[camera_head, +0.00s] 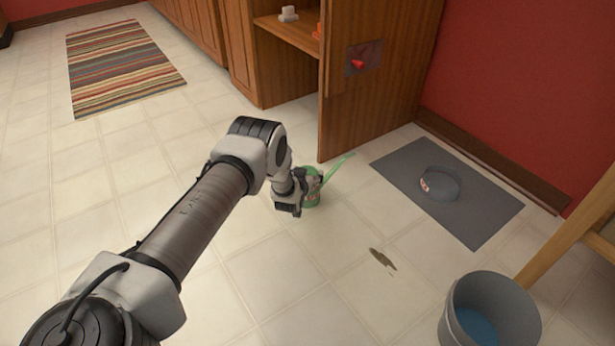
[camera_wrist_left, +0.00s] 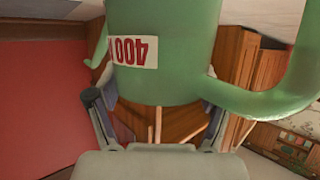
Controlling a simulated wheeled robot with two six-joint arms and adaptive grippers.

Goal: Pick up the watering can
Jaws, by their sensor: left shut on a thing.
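The green watering can (camera_head: 312,199) is in the middle of the head view, close to the open cabinet door, with its thin spout pointing up and right. In the left wrist view its green body (camera_wrist_left: 185,85), a white label with red print and a curved handle at the right fill the upper picture. My left gripper (camera_head: 303,187) is shut on the watering can, with a finger on either side of its body in the wrist view. The gripper hides part of the can in the head view. I cannot tell whether the can touches the floor. My right gripper is not in view.
The open wooden cabinet door (camera_head: 375,80) stands just behind the can. A grey mat (camera_head: 480,215) with a bowl (camera_head: 441,184) lies to the right.

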